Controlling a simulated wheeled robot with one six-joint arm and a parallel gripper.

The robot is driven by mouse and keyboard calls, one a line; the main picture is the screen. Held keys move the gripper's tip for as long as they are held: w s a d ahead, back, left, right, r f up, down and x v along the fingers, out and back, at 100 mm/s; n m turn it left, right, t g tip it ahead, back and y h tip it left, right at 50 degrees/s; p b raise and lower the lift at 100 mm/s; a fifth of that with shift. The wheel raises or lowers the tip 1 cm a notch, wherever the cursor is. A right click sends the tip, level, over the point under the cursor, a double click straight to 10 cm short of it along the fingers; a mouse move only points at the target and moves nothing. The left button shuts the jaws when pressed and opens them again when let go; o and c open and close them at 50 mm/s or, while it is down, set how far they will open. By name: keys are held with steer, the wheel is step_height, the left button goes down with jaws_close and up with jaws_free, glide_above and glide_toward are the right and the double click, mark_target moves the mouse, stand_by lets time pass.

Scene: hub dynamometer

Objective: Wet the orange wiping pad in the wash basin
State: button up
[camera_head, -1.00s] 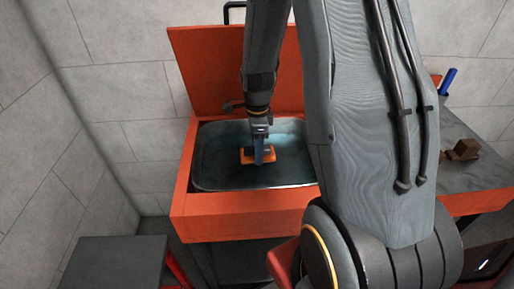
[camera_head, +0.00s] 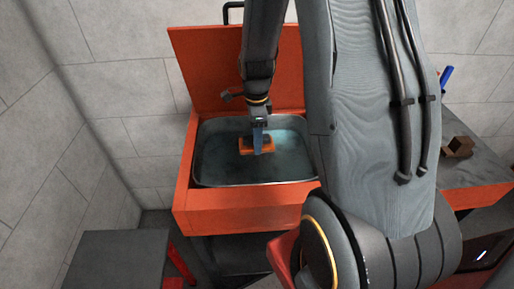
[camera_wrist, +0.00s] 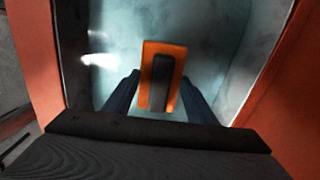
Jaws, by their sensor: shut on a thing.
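The orange wiping pad (camera_head: 245,147) has a dark grip bar on top. It also shows in the wrist view (camera_wrist: 176,57), with the bar (camera_wrist: 161,82) between the two fingers. My gripper (camera_head: 258,145) is shut on the pad and points down inside the wash basin (camera_head: 215,180). The basin is a metal tub set in an orange cabinet, with bluish water in it; its inside fills the middle of the wrist view (camera_wrist: 215,50). I cannot tell whether the pad's underside touches the water.
An orange lid (camera_head: 208,75) stands open behind the basin. A dark grey table (camera_head: 115,258) is at lower left. At right, a grey worktop (camera_head: 480,168) holds a brown block (camera_head: 458,146) and a blue item (camera_head: 446,78). Tiled walls close in behind and left.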

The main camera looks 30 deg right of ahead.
steer(key=shift+r+p, duration=1.85)
steer(key=shift+r, duration=0.75)
steer(key=shift+r+p, duration=1.55)
steer(key=shift+r, duration=0.5)
